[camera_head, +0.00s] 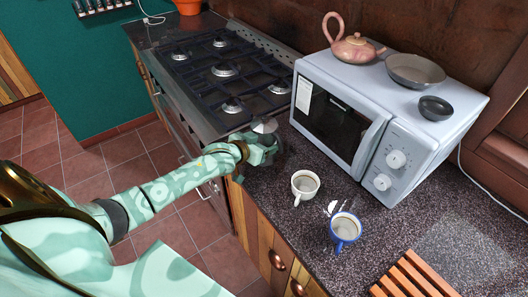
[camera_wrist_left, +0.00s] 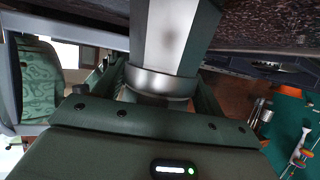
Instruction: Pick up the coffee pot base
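The coffee pot base is a silver faceted metal body (camera_wrist_left: 165,45) with a round collar, close up in the left wrist view. In the head view only its grey rounded top (camera_head: 266,124) shows, at the counter's edge beside the stove. My left gripper (camera_head: 266,149) is around it, with fingers on both sides that appear shut on it; the contact itself is partly hidden. I cannot tell whether the base still touches the counter. My right gripper is in neither view.
A white cup (camera_head: 305,186) and a blue cup (camera_head: 345,229) stand on the counter right of the gripper. A microwave (camera_head: 435,150) is behind, carrying a pink teapot (camera_head: 352,48) and two bowls. A gas stove (camera_head: 222,75) lies left; a wooden rack (camera_head: 415,278) is at front right.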

